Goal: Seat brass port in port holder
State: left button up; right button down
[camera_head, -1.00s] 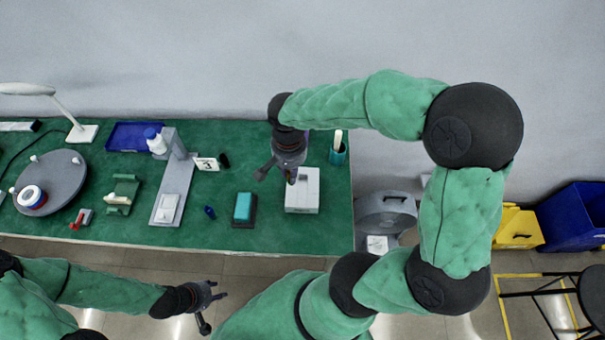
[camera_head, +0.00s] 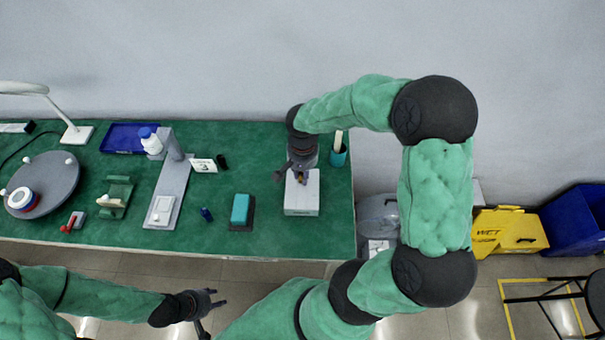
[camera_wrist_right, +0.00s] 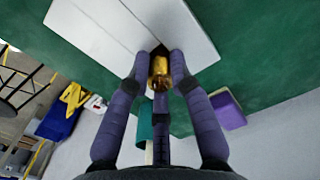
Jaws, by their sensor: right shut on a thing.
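The brass port (camera_wrist_right: 159,70) is gripped between the fingers of my right gripper (camera_wrist_right: 160,74); it also shows as a small gold spot in the head view (camera_head: 302,179). The port holder appears to be the white block (camera_head: 303,199) at the table's right end. In the wrist view the port's far end lies at a dark spot on the white block (camera_wrist_right: 112,28); I cannot tell whether it has entered an opening. My right gripper (camera_head: 297,177) is over the block's back part. My left gripper (camera_head: 217,302) is open and empty, in front of the table.
A teal sponge-like block (camera_head: 240,209) on a dark base lies left of the white block. A teal cup (camera_head: 338,155) stands behind it, near the right arm. A grey stand (camera_head: 168,190), a bottle (camera_head: 150,141) and a round grey tray (camera_head: 57,177) are further left.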

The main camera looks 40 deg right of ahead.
jog(key=shift+f, duration=0.1)
jog(key=c, duration=1.1)
grip_release()
jog(key=shift+r, duration=0.45)
notch_tip(320, 180, up, 12)
jog(key=p, duration=0.3)
jog(key=shift+f, duration=0.2)
